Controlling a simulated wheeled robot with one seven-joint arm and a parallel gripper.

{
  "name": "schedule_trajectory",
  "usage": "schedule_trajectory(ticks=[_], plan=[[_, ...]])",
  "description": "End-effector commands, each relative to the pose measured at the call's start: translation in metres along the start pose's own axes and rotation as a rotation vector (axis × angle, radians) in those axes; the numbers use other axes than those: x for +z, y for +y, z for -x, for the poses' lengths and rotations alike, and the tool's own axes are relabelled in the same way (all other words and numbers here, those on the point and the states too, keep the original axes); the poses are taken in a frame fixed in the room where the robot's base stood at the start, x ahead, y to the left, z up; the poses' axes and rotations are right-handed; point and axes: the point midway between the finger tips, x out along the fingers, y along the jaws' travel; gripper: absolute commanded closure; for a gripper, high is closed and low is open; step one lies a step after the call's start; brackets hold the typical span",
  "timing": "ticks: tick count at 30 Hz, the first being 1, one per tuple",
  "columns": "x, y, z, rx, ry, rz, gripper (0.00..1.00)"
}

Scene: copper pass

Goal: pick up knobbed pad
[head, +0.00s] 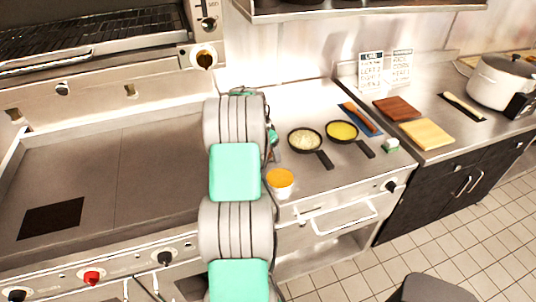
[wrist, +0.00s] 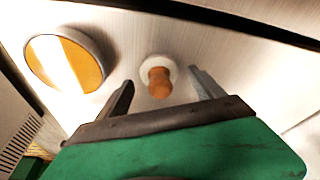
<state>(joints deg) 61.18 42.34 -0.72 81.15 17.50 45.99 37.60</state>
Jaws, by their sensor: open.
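The knobbed pad (wrist: 157,70) shows in the wrist view as a small round white pad with an orange-brown knob. It sits on the metal counter. My gripper (wrist: 160,79) is open, with one dark finger on each side of the knob in the picture. I see no contact, and I cannot tell how far the fingertips are from the pad in depth. In the head view my arm hides the gripper, and I cannot make out the pad there.
An orange-filled round container (head: 280,180) stands close by; it also shows left of the pad in the wrist view (wrist: 66,62). Two small pans (head: 305,140) (head: 342,131) sit to the right. A wide flat griddle (head: 110,170) lies left of my arm.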

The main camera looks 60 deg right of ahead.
Motion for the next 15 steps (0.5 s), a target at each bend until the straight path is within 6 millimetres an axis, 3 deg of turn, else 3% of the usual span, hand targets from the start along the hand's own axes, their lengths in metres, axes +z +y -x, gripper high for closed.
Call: schedule_trajectory(ticks=[2,15], plan=[[0.0003,-0.0001,-0.0002,0.0,0.0,0.001,0.22],[0.0005,0.0,0.0,0.0,0.0,0.001,0.58]])
